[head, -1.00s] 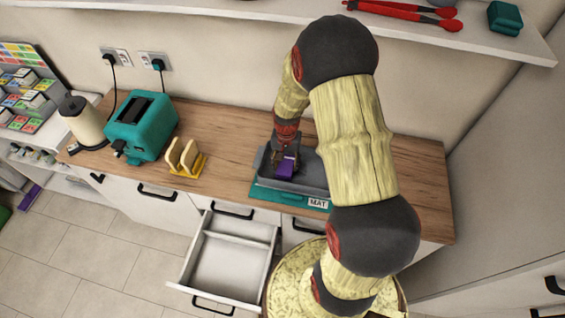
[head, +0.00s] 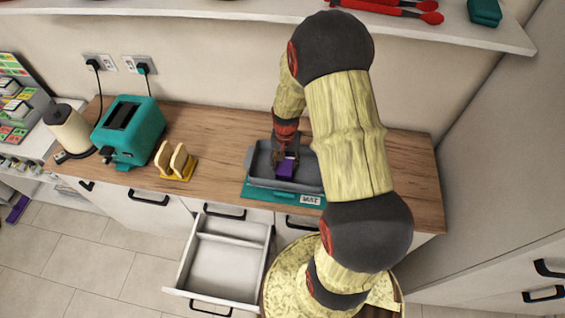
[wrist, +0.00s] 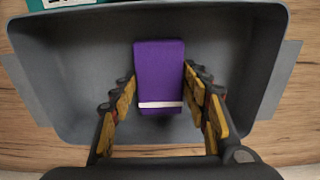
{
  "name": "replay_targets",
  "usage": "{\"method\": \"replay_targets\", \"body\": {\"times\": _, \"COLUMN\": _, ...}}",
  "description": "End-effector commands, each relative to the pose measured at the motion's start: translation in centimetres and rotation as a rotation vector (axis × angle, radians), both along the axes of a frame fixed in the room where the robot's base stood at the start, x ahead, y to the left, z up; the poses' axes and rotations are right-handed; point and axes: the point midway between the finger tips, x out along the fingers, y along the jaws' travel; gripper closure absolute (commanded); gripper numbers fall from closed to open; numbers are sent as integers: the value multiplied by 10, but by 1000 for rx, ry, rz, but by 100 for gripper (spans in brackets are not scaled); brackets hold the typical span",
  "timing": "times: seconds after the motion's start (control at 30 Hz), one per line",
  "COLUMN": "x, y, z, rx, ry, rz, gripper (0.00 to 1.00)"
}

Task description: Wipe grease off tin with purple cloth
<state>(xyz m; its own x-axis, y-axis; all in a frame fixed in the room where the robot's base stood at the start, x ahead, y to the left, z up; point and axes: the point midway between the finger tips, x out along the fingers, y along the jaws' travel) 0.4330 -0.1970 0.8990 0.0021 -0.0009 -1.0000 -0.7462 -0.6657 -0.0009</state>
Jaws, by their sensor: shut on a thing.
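The grey tin (head: 309,187) is an open rectangular pan with end handles. It stands on a teal mat (head: 256,191) on the counter and fills much of the wrist view (wrist: 68,95). The purple cloth (head: 285,168) is a folded block with a white stripe. It is inside the tin and shows between the fingers in the wrist view (wrist: 160,65). My gripper (head: 286,154) is shut on the cloth, with yellow-padded fingers (wrist: 158,82) on either side. I cannot make out grease on the visible tin floor. Part of the floor is hidden by the cloth and fingers.
A teal toaster (head: 130,130), a yellow rack with toast (head: 177,177) and a cream canister (head: 68,130) stand to the left. An open drawer (head: 222,265) juts out below the counter. A shelf (head: 240,10) runs above. Counter right of the tin is bare.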

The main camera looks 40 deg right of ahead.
Motion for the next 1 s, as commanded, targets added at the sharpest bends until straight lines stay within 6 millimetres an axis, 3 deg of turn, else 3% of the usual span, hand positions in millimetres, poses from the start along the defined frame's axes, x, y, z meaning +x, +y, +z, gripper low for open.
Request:
{"method": "replay_targets", "body": {"times": 0.17, "x": -11, "y": -5, "z": -1, "rx": 3, "ry": 7, "rz": -1, "gripper": 74}}
{"method": "replay_targets", "body": {"times": 1.0, "x": -28, "y": -24, "z": 2, "rx": 1, "ry": 2, "rz": -1, "gripper": 74}}
